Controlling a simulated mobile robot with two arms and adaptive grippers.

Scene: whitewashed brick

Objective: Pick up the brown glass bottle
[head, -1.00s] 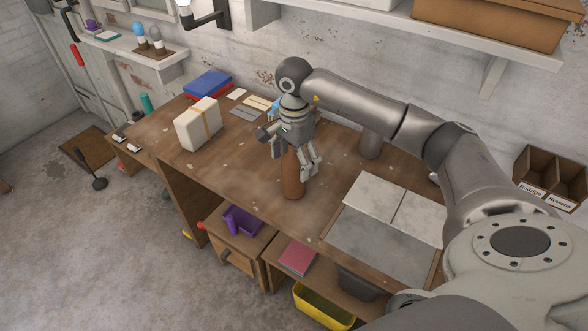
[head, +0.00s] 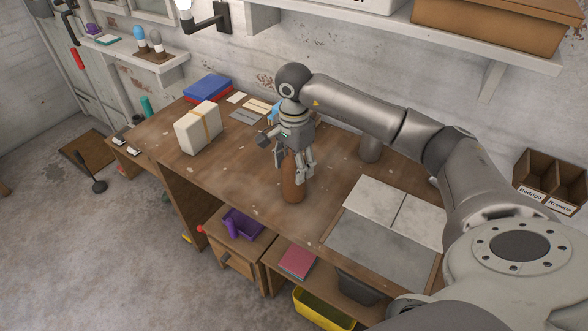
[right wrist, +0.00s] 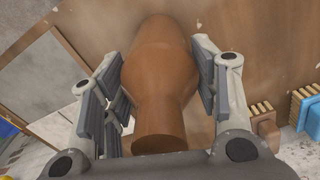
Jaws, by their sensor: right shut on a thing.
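The brown glass bottle (head: 293,185) stands upright on the wooden desk (head: 245,185), near its front edge. My right gripper (head: 295,167) is above it, reaching down over its upper part, with its fingers on either side. In the right wrist view the bottle (right wrist: 163,75) lies between the two finger pads, and the gripper (right wrist: 160,95) is shut on it. The bottle's top is hidden by the gripper in the head view. My left gripper is not in view.
A cream box with a tan band (head: 198,128) and a blue case (head: 207,88) stand left on the desk. Grey and white tiles (head: 375,243) lie to the right. A grey cylinder (head: 370,148) stands behind. Brushes (right wrist: 264,125) show in the wrist view.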

